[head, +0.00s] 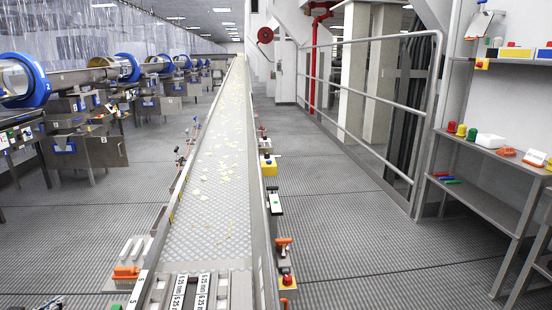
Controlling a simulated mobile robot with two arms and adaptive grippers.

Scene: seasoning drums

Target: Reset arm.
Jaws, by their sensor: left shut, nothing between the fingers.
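My left gripper (48,303) shows only as a small dark part at the bottom left edge of the head view. It is shut, with nothing seen in it, and stands apart from the conveyor. The rest of it and its arm are cut off by the frame edge. My right gripper is not in view.
A long conveyor (207,215) with scattered pale chips runs ahead. Seasoning drums (20,80) with blue rims line the left. A metal railing (365,95) and a shelf rack (487,200) stand on the right. The grated floor (335,220) between conveyor and rack is clear.

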